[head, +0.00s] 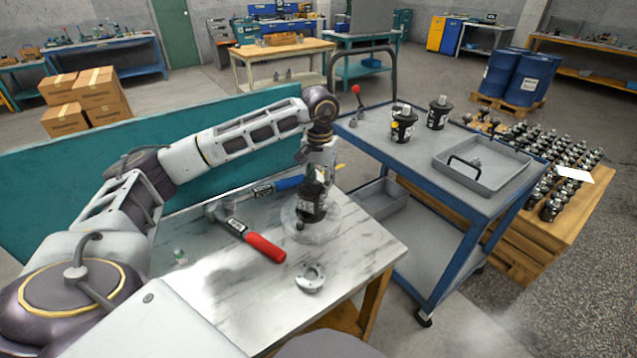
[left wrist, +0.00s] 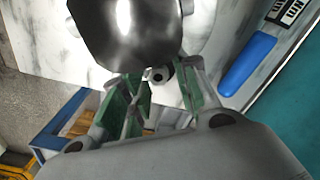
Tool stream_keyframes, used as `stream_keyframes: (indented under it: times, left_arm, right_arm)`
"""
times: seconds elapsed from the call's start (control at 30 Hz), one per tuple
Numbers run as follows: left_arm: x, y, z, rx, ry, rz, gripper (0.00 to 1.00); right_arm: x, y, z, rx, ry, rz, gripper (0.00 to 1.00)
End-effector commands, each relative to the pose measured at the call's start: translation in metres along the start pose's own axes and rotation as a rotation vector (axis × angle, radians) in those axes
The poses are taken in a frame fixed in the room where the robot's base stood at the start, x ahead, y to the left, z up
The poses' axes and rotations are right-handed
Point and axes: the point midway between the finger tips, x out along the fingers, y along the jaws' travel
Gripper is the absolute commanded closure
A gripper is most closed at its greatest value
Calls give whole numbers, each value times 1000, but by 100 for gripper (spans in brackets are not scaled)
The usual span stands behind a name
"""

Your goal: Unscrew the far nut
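The black hydraulic motor (head: 312,202) stands on a round, light grey base on the marble-topped table. My left gripper (head: 319,172) reaches down over the motor's far side in the head view and partly hides it. In the left wrist view the motor (left wrist: 125,30) is a dark shiny body at the top. A small round metal part, likely the far nut (left wrist: 158,74), shows just below it. The left gripper's green-padded fingers (left wrist: 162,88) are spread on either side of this part, with a gap visible. Contact cannot be told. My right gripper is not in view.
A metal flange (head: 311,278) lies near the table's front edge. A blue-framed cart (head: 400,165) with motors and a grey tray (head: 482,163) stands at right.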

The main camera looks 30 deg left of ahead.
Motion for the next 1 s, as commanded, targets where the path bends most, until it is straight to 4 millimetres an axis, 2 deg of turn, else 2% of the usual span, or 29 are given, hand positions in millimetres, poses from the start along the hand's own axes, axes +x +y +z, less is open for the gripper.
stream_keyframes:
  times: [0.67,1.0]
  left_arm:
    - [0,4,-3,12,2,1,70]
    - [0,4,-2,180,2,1,70]
  right_arm:
    - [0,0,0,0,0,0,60]
    - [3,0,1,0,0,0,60]
